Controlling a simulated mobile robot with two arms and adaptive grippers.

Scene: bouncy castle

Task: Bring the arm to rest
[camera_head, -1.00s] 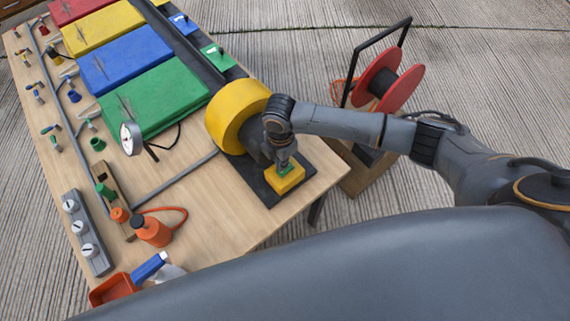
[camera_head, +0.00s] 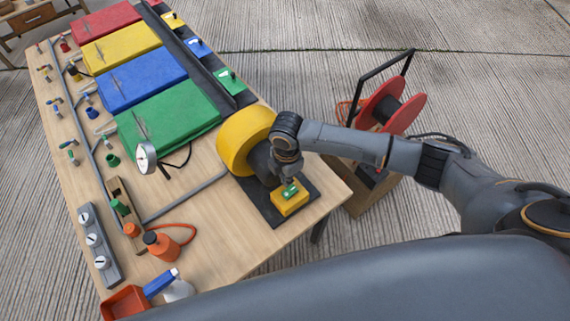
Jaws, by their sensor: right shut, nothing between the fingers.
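My right arm reaches in from the right in the head view. Its gripper (camera_head: 290,181) points down over a small yellow box (camera_head: 291,203) with a green switch (camera_head: 291,190) on top. The fingers are shut and empty, just above or touching the switch; I cannot tell which. The yellow box sits on a dark base plate (camera_head: 270,211) beside a round yellow blower (camera_head: 238,141). The wrist hides part of the blower. My left gripper is not in view.
A red reel (camera_head: 390,104) stands right of the table, near my forearm.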

